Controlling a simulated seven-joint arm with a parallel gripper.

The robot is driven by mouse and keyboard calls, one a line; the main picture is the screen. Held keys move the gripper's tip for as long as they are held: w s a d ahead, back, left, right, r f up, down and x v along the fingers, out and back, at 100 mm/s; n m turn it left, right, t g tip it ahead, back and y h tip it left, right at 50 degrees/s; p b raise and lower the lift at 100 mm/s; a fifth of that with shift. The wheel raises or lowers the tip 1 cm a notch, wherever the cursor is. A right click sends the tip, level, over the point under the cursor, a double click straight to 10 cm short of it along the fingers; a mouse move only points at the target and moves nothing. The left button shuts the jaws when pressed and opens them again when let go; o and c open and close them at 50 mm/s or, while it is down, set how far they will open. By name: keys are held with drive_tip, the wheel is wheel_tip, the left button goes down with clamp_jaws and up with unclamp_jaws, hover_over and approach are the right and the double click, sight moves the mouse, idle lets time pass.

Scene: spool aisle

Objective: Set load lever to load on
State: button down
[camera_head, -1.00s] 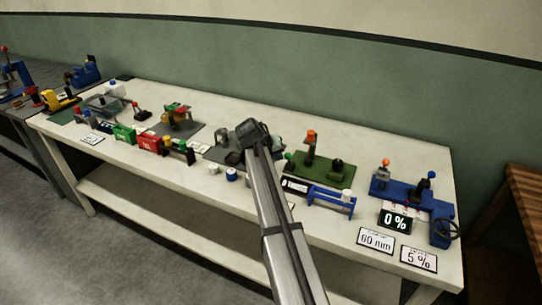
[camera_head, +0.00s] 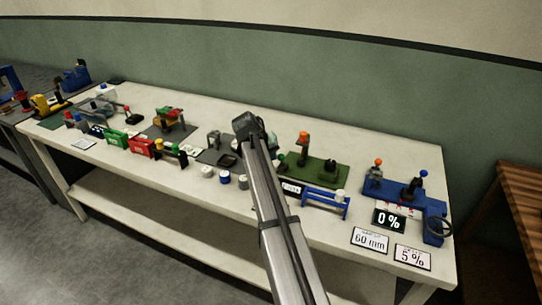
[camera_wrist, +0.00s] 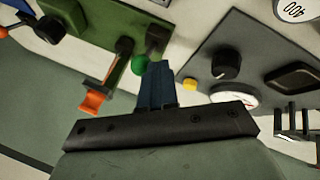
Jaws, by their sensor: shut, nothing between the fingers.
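No lever carries a label I can read as the load lever. A green-based device (camera_head: 322,172) stands on the bench under and right of my arm's end, with an orange-topped upright part (camera_head: 304,147). In the wrist view its green plate (camera_wrist: 112,28), the orange part (camera_wrist: 94,99) and a green ball knob (camera_wrist: 139,65) show. My gripper (camera_wrist: 157,68) is shut and empty, its tips close beside the green ball; I cannot tell whether they touch. In the head view the fingers are hidden behind my wrist.
A grey panel (camera_wrist: 225,38) with a black knob and dial lies right of my fingers in the wrist view. A blue device (camera_head: 393,188) with orange and blue knobs and a 0 % display stands at the bench's right end. Several other devices fill the bench (camera_head: 200,103) leftward.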

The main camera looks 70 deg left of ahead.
drive_tip(key=shift+a, duration=0.1)
drive_tip(key=w+a, duration=0.1)
drive_tip(key=w+a+r+g+h, duration=0.1)
drive_tip(key=w+a+g+h, duration=0.1)
drive_tip(key=shift+w+a+r, duration=0.2)
drive_tip(key=shift+w+r, duration=0.05)
idle(0.4)
drive_tip(key=shift+r, duration=0.1)
drive_tip(key=shift+r, duration=0.7)
drive_tip(key=s+a+r, duration=0.3)
drive_tip(key=r, duration=0.8)
drive_tip(key=shift+a+r, duration=0.15)
drive_tip(key=shift+a, duration=0.25)
